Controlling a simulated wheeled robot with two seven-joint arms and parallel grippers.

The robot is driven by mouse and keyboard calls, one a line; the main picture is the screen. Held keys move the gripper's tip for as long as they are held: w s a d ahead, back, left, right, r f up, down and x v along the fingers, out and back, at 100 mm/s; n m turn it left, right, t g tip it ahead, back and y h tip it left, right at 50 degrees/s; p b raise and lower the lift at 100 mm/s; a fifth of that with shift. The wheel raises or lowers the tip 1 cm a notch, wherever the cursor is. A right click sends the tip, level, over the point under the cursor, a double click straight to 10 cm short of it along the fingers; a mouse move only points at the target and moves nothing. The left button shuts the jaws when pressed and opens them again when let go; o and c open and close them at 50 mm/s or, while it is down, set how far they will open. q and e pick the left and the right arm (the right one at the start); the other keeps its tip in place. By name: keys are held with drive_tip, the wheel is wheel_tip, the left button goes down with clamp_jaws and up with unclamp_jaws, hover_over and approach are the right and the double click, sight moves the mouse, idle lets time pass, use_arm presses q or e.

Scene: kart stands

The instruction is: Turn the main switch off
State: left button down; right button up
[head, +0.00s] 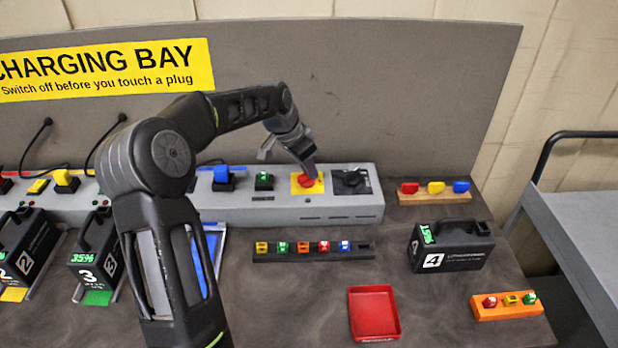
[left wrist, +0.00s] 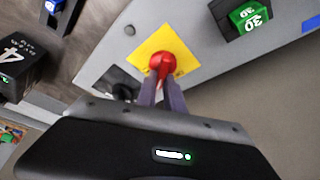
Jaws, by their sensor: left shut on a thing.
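The main switch appears to be the red knob (head: 306,181) on a yellow plate, on the top of the grey charging panel (head: 290,212). My left gripper (head: 308,168) reaches down over it from above. In the left wrist view the red knob (left wrist: 163,63) sits at the tips of my left gripper (left wrist: 161,82), which is shut on it. The fingers partly hide the knob, and its exact angle is hard to tell. My right gripper is not in view.
A black knob (head: 351,179) sits right beside the yellow plate, and a green block (head: 264,181) and blue plug (head: 222,175) stand to its left. Battery 4 (head: 450,246), a red tray (head: 374,313) and small racks of coloured pieces lie in front. A sloping back board rises behind.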

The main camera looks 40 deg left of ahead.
use_arm(q)
drive_tip(key=n+y+b, duration=0.2)
drive_tip(key=n+b, duration=0.1)
drive_tip(key=n, duration=0.2)
drive_tip(key=shift+f+b, duration=0.1)
drive_tip(key=shift+b, duration=0.3)
drive_tip(key=n+y+b, duration=0.1)
drive_tip(key=n, duration=0.2)
drive_tip(key=shift+a, duration=0.15)
drive_tip(key=shift+a+n+g+y+b, duration=0.1)
drive_tip(key=shift+n+g+y+b, duration=0.45)
drive_tip(key=shift+n, duration=0.85)
drive_tip(key=c, duration=1.5)
unclamp_jaws()
drive_tip(key=shift+o, duration=0.2)
drive_tip(key=v, duration=0.8)
drive_tip(key=shift+b, duration=0.35)
